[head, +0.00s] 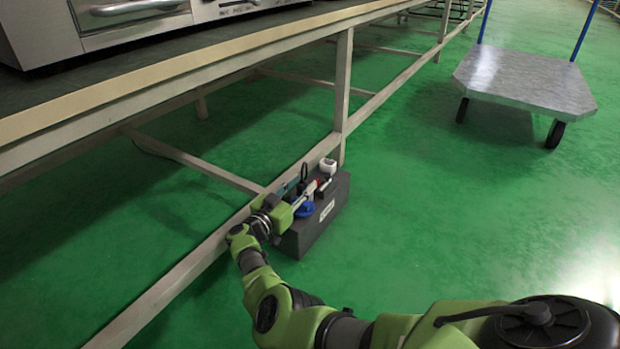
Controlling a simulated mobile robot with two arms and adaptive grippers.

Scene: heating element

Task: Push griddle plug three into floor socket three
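A dark grey socket box (318,229) stands on the green floor beside the bench's lower rail, with a small white label on its side. A round blue plug or socket cover (304,209) and a white one (328,165) sit on its top. My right gripper (303,189) is low over the box's top, close to the blue part. Its fingers are small and overlap the parts there, so I cannot tell whether they are open or hold a plug. Socket numbers are unreadable. My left gripper is out of view.
The bench's long rail (200,254) and an upright leg (343,95) run close beside the box. A steel appliance (120,22) stands on the bench top. A flat cart (520,78) with blue posts stands at the upper right. The floor right of the box is clear.

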